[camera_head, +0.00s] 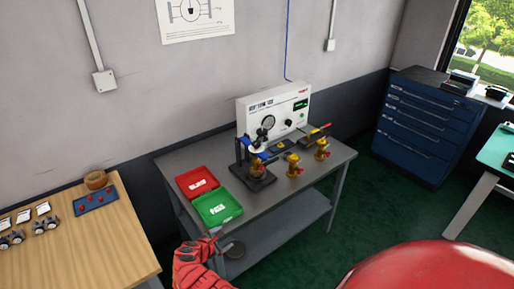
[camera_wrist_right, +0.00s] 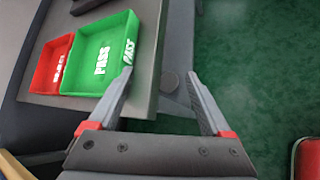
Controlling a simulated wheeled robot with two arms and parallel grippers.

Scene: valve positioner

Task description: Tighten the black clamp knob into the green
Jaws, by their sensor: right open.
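A clamp fixture with a dark base and blue upright (camera_head: 243,155) stands on the grey bench, holding a brass-coloured valve (camera_head: 257,168). Black and pale round parts sit at its top; I cannot tell for sure which is the black clamp knob. The green tray marked PASS (camera_head: 218,208) lies at the bench's front left and also shows in the right wrist view (camera_wrist_right: 105,50). My right gripper (camera_head: 226,240) is open and empty, just off the bench's front edge, near the tray and apart from the fixture. In the right wrist view its fingers (camera_wrist_right: 160,74) spread beside the bench edge. My left gripper is not in view.
A red tray (camera_head: 190,178) adjoins the green one. A white test panel (camera_head: 285,105) stands at the bench's back. Brass valves with red handles (camera_head: 294,166) stand to the right of the fixture. The bench's front right (camera_head: 305,195) is clear. A wooden table (camera_head: 90,250) is at left.

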